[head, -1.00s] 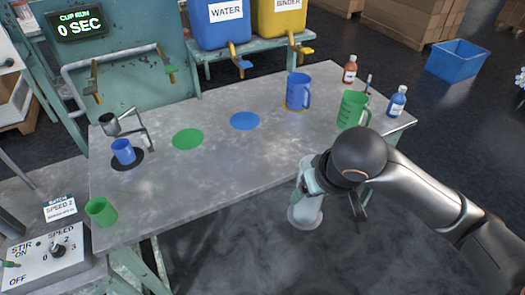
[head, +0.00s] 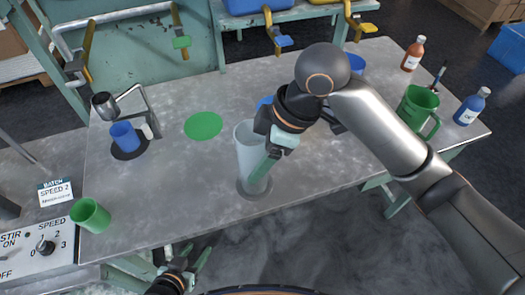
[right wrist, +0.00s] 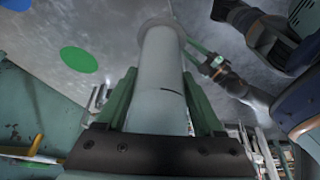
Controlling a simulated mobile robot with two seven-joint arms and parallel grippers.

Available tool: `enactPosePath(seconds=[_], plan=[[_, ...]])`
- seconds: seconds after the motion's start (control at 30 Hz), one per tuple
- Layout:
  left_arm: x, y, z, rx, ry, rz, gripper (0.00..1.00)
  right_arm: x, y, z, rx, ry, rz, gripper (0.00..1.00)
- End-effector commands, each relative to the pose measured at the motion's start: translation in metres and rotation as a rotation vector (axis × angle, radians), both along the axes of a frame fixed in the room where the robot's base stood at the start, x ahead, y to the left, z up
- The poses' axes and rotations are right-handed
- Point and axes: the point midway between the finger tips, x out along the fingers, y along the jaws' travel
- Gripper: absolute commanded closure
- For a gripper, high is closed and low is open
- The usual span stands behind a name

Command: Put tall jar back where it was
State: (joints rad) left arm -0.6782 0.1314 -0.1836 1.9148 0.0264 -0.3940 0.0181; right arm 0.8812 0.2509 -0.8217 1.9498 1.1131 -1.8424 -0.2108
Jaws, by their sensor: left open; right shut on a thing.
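The tall jar (head: 246,150) is a pale, cloudy cylinder standing upright near the table's front edge in the head view. My right gripper (head: 262,160) is shut on it, with a finger along its side. Its foot is over a dark grey round mark (head: 254,191) on the table; I cannot tell whether it touches. In the right wrist view the jar (right wrist: 160,85) runs between the two green fingers. My left gripper (head: 188,262) is open and empty below the table's front edge; it also shows in the right wrist view (right wrist: 208,62).
A green disc (head: 203,125) and a partly hidden blue disc (head: 264,103) mark the table. A blue cup (head: 125,136) and green cup (head: 90,214) stand left. A green jug (head: 416,108) and bottles (head: 470,106) stand right. The front middle table is clear.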

Motion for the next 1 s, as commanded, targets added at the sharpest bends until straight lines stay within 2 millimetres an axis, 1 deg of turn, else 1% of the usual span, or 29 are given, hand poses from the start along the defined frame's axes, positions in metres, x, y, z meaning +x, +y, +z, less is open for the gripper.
enactPosePath(seconds=[0.03,0.2,0.27,0.4,0.5,0.6,0.83,1.0], plan=[[-0.001,0.000,0.000,0.000,0.002,0.000,0.50,0.013,-0.002,-0.005,-0.002,0.004,-0.008,1.00],[-0.002,0.000,0.000,-0.001,0.004,0.000,0.50,0.052,-0.006,-0.022,-0.001,0.004,-0.010,1.00],[-0.002,0.000,0.000,-0.001,0.004,0.000,0.50,0.064,-0.007,-0.028,-0.001,0.003,-0.010,1.00],[-0.002,0.000,-0.002,-0.001,0.004,0.000,0.50,0.087,-0.009,-0.056,-0.001,0.004,-0.009,1.00],[-0.002,0.000,-0.002,-0.001,0.004,0.000,0.50,0.099,-0.011,-0.071,-0.002,0.001,-0.008,1.00],[-0.002,0.000,-0.002,-0.001,0.004,0.000,0.50,0.106,-0.011,-0.079,0.000,0.000,-0.006,1.00],[-0.002,0.000,-0.003,0.000,0.004,-0.001,0.50,0.115,-0.012,-0.090,-0.001,0.001,-0.006,1.00],[-0.001,0.000,0.001,0.000,0.003,-0.001,0.50,0.114,-0.012,-0.115,-0.001,0.001,-0.007,1.00]])
